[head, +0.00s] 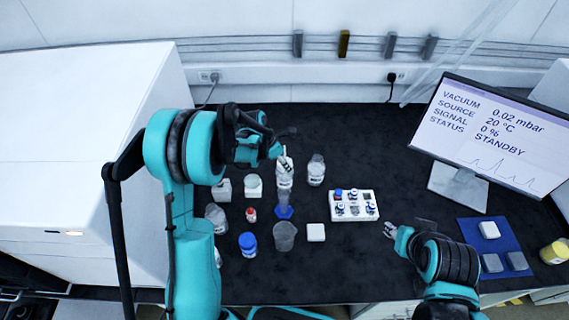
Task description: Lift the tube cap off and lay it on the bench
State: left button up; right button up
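A clear upright tube (284,197) stands on a blue base (284,213) near the middle of the black bench (340,270). Its upper part is whitish, and I cannot make out the cap clearly. My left gripper (285,163) is right above or at the tube's top, pointing down. Its fingers are small and partly overlap the tube top, so I cannot tell whether they touch or hold the cap. My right gripper (391,230) is low over the bench, right of the tube and apart from it. Its fingers look spread and empty.
A white rack (335,211) with blue-capped vials stands right of the tube. Close by are a jar (316,170), a beaker (285,237), a white block (316,232), a blue-lidded jar (248,244) and a red-capped vial (251,214). A monitor (490,130) stands right. Bench front is clear.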

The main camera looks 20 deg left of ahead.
aim_at(289, 160)
pick_arm(q)
jog(key=shift+r, duration=0.1)
notch_tip(289, 160, up, 4)
jog(key=shift+r+p, duration=0.25)
jog(key=shift+p, duration=0.55)
jog(key=d+r+p, duration=0.4)
jog(key=d+r, duration=0.6)
jog(key=d, duration=0.1)
jog(key=shift+w+d+r+p, duration=0.2)
jog(key=shift+w+d+p, duration=0.1)
jog(key=shift+d, duration=0.05)
jog(key=shift+s+f, duration=0.1)
